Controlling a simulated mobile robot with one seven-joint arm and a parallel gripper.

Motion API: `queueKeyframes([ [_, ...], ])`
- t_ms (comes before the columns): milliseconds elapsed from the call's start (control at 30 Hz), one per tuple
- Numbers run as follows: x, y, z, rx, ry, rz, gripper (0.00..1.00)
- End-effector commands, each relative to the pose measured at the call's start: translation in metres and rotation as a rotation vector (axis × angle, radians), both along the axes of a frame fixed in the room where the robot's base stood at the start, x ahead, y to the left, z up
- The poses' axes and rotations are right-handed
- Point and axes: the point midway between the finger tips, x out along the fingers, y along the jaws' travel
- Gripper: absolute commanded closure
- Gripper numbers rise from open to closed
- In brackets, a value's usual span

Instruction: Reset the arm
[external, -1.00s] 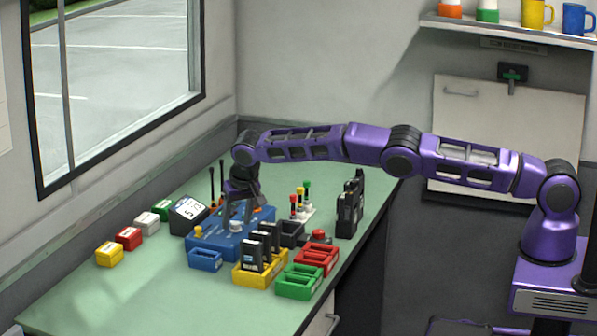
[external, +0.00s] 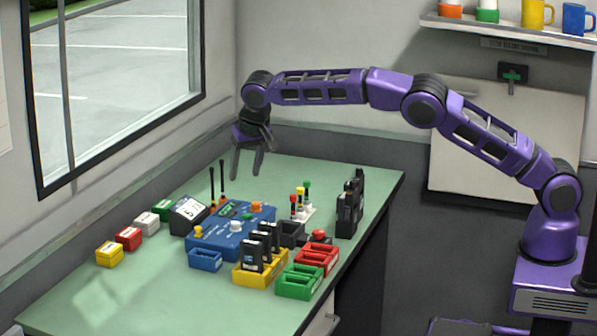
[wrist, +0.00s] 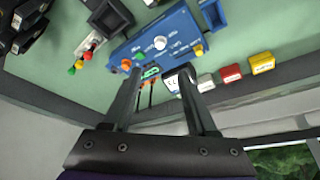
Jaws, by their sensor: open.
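My purple arm reaches in from the right of the external view. My gripper (external: 247,172) hangs above the green table, behind and above the blue control box (external: 232,236), with its fingers pointing down. The gripper is open and empty, and it touches nothing that I can see. In the wrist view the two dark fingers (wrist: 160,72) stand apart, with the blue box (wrist: 155,48) beyond them.
Battery holders in yellow (external: 259,272), green (external: 299,283) and red (external: 317,258) stand at the table's front. Black radios (external: 349,208) stand at the right. Small coloured boxes (external: 128,239) line the window side. A mug shelf (external: 510,34) is at the upper right.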

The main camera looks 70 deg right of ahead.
Motion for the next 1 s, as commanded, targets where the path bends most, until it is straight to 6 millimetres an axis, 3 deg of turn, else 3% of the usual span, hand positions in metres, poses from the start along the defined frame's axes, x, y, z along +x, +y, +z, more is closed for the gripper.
queueKeyframes([
  [433, -0.003, 0.003, 0.009, 0.001, -0.001, 0.000, 0.42],
  [567, 0.003, 0.017, 0.023, 0.001, -0.052, 0.028, 0.42],
  [667, 0.014, 0.049, 0.059, 0.006, -0.170, 0.086, 0.42],
  [767, 0.024, 0.092, 0.115, 0.021, -0.342, 0.167, 0.42],
  [867, 0.026, 0.135, 0.180, 0.047, -0.528, 0.244, 0.42],
  [1000, 0.013, 0.185, 0.274, 0.103, -0.782, 0.333, 0.42],
])
